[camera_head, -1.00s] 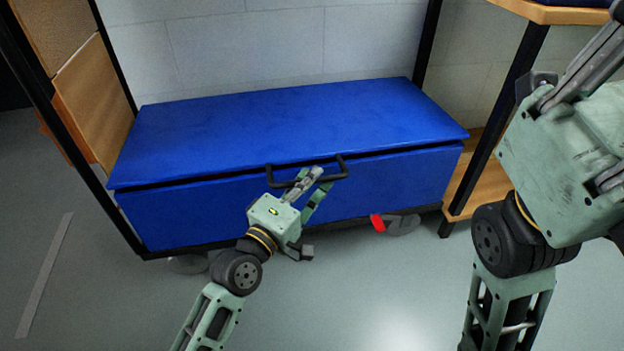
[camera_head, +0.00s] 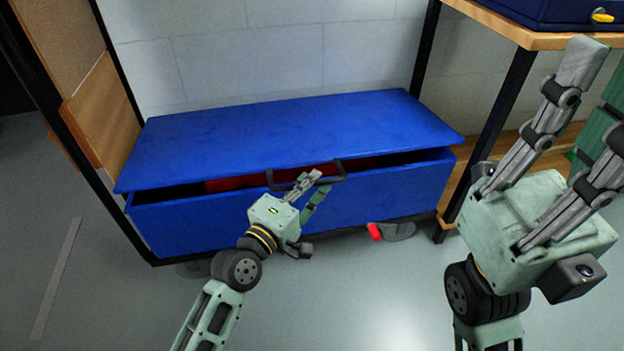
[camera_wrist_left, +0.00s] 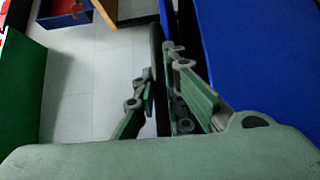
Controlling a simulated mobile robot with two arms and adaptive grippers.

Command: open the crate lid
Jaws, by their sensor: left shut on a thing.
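A dark bar handle (camera_head: 335,178) sits at the lid's front edge. My left gripper (camera_head: 312,180) is shut on the handle; the jaws partly hide it. In the left wrist view the jaws (camera_wrist_left: 160,95) are close together beside blue panels. My right gripper (camera_head: 601,98) is at the right, away from the crate, with its fingers spread and empty.
Something red (camera_head: 235,184) shows inside the gap. A wooden bench (camera_head: 520,36) with dark legs is at the right, carrying a blue case (camera_head: 545,14). A red-tipped caster (camera_head: 375,232) is under the crate. The floor in front is mostly clear.

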